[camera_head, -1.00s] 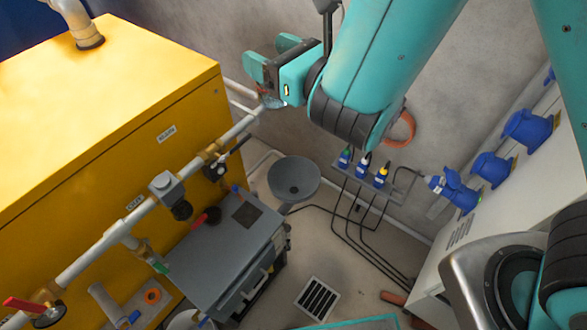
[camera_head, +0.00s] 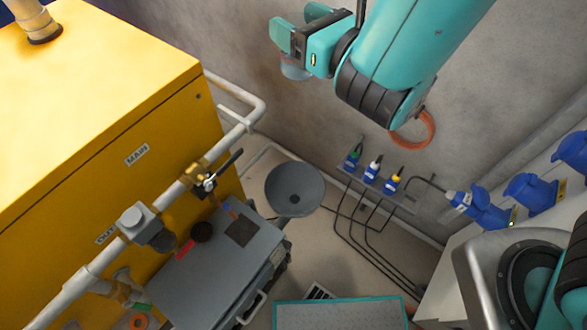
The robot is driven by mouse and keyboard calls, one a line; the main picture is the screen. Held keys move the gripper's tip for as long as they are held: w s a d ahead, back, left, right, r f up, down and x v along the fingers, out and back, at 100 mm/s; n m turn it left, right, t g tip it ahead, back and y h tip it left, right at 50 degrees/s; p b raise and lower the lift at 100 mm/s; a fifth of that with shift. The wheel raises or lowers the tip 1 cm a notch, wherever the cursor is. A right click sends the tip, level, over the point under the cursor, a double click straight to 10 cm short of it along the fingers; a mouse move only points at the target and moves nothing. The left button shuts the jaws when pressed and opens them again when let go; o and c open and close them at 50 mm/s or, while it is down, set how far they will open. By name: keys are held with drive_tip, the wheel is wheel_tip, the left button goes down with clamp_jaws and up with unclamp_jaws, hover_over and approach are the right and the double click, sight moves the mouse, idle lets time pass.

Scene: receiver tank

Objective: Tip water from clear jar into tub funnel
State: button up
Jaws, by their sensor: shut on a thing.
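My gripper (camera_head: 298,25) is at the top middle, in front of the grey wall, with its teal fingers pointing left. It is shut on the clear jar (camera_head: 295,69), whose bluish lower part shows just below the fingers. The rest of the jar is hidden, and I cannot make out the water in it. The grey funnel (camera_head: 292,181) is a wide round bowl with a dark hole in its middle. It is lower in the picture, almost straight below the jar and well apart from it. What lies under the funnel is mostly hidden.
A yellow cabinet (camera_head: 110,120) with white pipe (camera_head: 165,205) and valves fills the left. A grey lidded box (camera_head: 205,270) stands left of the funnel. Blue sockets (camera_head: 530,193) are farther right.

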wheel_tip(320, 180, down, 40)
drive_tip(key=a+m+g+y+b, duration=0.1)
drive_tip(key=m+b, duration=0.4)
drive_tip(key=b, duration=3)
drive_tip(key=shift+a+f+m, duration=0.15)
drive_tip(key=shift+a+m, duration=0.15)
drive_tip(key=shift+a, duration=0.15)
drive_tip(key=shift+w+d+r+m+p, duration=0.15)
drive_tip(key=shift+m+p, duration=0.25)
drive_tip(key=shift+m, duration=0.25)
drive_tip(key=shift+a+r+m+p, duration=0.1)
drive_tip(key=shift+m+p, duration=0.3)
drive_tip(key=shift+m, duration=0.25)
drive_tip(key=shift+d, duration=0.1)
